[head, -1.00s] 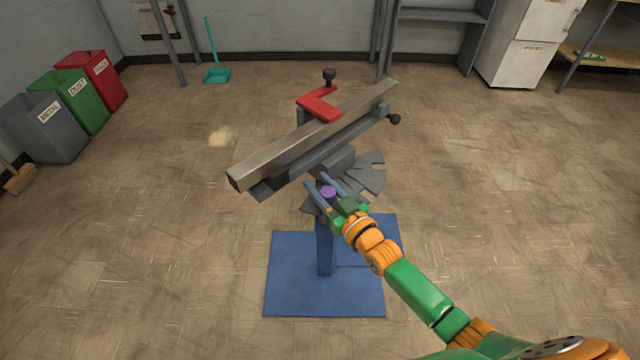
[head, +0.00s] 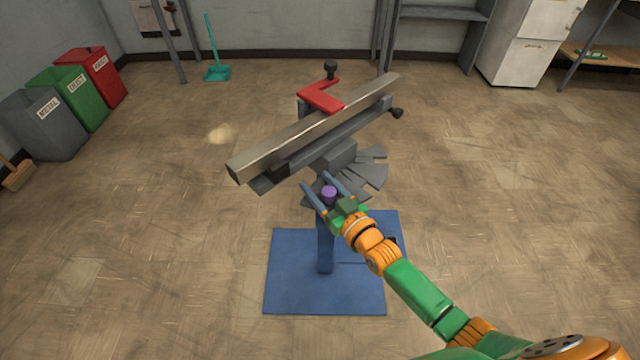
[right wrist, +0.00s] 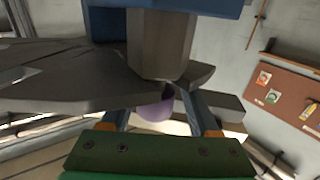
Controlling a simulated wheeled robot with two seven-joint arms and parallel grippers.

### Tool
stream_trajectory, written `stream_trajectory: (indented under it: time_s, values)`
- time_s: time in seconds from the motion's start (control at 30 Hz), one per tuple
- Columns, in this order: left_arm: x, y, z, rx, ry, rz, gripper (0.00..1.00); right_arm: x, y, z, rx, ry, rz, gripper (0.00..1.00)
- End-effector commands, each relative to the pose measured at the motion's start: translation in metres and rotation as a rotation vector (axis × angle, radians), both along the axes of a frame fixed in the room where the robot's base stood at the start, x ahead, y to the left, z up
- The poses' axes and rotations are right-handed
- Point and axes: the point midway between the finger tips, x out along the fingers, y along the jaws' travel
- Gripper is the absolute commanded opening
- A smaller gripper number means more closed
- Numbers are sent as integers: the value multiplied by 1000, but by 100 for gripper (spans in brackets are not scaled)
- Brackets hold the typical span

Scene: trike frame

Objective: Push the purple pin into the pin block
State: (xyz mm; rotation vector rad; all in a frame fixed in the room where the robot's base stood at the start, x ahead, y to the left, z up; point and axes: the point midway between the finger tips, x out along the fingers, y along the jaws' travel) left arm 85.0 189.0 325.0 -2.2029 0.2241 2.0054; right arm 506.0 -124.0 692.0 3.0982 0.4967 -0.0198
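The purple pin (head: 329,192) shows its round top between the two fingers of my right gripper (head: 315,180). In the right wrist view the pin (right wrist: 157,107) sits between the fingers (right wrist: 160,112), with gaps at both sides, partly covered by a grey plate edge. The right gripper is open around it and does not grip it. Grey fan-like plates (head: 372,172) and a grey block (head: 335,158) are just beyond the fingers. I cannot tell clearly which part is the pin block or how deep the pin sits. My left gripper is not in view.
A long metal bar (head: 290,138) lies tilted on the stand above the gripper, under a red clamp (head: 322,97). The stand's blue base (head: 325,295) is on the floor. Bins (head: 88,98) stand at the far left. The floor around the stand is clear.

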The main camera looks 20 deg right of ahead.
Motion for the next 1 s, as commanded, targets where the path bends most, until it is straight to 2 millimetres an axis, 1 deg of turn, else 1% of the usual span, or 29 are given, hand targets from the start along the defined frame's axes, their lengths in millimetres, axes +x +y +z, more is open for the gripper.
stream_trajectory:
  time_s: [0.43, 0.5, 0.6, 0.73, 0.83, 1.0]
  values:
    - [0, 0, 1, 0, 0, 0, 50, 0, -4, 4, -1, -9, -7, 75]
    - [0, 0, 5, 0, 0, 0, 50, -9, -7, 5, -2, -6, -7, 75]
    - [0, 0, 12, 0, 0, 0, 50, -31, -12, 5, -4, -2, -5, 75]
    - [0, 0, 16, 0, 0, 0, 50, -55, -18, 3, -5, -2, -3, 75]
    - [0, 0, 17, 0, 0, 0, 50, -65, -21, 3, -5, -2, -2, 75]
    - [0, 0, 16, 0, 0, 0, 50, -68, -21, 2, -4, -3, -1, 75]
